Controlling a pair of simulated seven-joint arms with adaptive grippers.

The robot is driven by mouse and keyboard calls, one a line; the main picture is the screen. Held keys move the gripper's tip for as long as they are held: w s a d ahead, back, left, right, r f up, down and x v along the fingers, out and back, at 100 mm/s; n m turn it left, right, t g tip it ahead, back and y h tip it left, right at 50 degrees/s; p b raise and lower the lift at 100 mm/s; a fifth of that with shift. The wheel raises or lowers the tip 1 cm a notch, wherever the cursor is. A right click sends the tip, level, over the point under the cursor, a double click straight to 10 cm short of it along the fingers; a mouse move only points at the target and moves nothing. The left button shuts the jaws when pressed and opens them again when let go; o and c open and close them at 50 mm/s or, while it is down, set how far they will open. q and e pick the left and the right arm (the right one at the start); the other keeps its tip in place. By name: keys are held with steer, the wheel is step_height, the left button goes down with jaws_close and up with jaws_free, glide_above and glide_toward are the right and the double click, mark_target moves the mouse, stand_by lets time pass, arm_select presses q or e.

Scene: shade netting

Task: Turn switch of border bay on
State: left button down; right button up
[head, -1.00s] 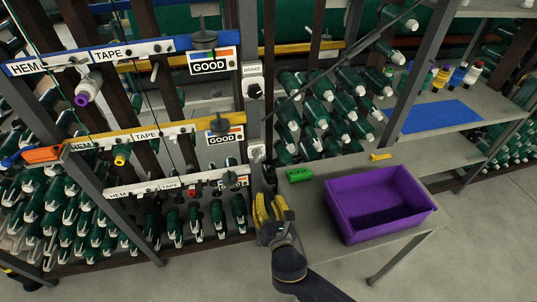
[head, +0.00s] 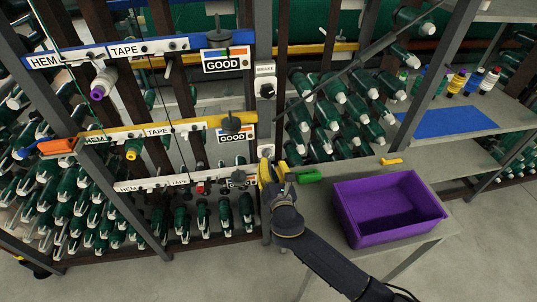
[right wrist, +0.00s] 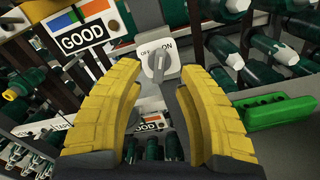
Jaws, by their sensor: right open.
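A switch with a grey-white knob (right wrist: 160,66) sits on a white plate marked OFF on the left and ON on the right, in the right wrist view. Its lever looks roughly upright, tilted a little. My right gripper (right wrist: 158,90) is open, its yellow fingers on either side below the knob, apparently not gripping it. In the head view my right gripper (head: 272,172) is at the post, just under the lower switch plate (head: 266,150), partly hiding it. No border bay label is readable. My left gripper is out of view.
Above is a BRAKE plate with a black knob (head: 267,90). Rails with GOOD signs (head: 226,60) are left of the post. A green block (head: 308,176), a yellow piece (head: 391,161) and a purple bin (head: 388,207) are on the bench to the right.

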mark_target(269, 157)
steer(key=shift+w+a, duration=0.25)
steer(key=shift+w, duration=1.15)
steer(key=shift+w+a, duration=0.2)
steer(key=shift+w, duration=1.2)
steer(key=shift+o, duration=0.2)
jaws_close()
